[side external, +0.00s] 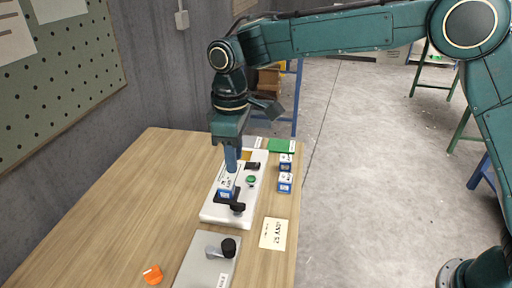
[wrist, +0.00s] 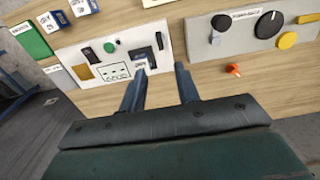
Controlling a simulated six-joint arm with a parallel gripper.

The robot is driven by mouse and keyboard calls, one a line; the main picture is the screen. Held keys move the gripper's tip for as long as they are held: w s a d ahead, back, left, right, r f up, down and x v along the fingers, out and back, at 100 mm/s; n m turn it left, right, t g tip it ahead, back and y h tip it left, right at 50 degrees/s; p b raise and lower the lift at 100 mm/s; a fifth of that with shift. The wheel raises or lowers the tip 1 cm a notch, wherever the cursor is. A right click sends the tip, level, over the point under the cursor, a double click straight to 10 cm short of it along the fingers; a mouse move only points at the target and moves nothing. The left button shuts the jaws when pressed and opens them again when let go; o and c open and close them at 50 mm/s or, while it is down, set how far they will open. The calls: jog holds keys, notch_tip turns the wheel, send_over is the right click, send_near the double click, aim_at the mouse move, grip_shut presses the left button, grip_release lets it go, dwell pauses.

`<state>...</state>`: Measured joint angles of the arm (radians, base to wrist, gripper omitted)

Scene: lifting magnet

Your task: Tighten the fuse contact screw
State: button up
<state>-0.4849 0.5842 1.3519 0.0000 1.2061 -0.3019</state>
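A blue-and-white fuse (side external: 226,183) sits in a black holder on the white panel (side external: 213,213). A black knob (side external: 238,207), which looks like the contact screw, is at the holder's near end. The fuse also shows in the wrist view (wrist: 140,64), beside the left finger. My gripper (side external: 231,168) points down over the fuse in the side view, and its blue fingers overlap there. In the wrist view my gripper (wrist: 160,70) has its fingers apart with nothing between them. I cannot tell how far the fingertips are above the fuse and knob.
The white panel also carries a green button (side external: 251,180) and a black switch (side external: 252,166). Two blue-and-white boxes (side external: 285,182) stand to its right. A grey panel with a lever (side external: 215,252) lies nearer, and an orange piece (side external: 153,274) lies left of it. The left table is clear.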

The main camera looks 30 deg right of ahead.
aim_at(238, 204)
jog(key=shift+f, duration=0.1)
notch_tip(238, 204, down, 14)
jog(key=shift+r, duration=0.15)
dwell(0.6)
jog(key=shift+c, duration=0.2)
grip_shut()
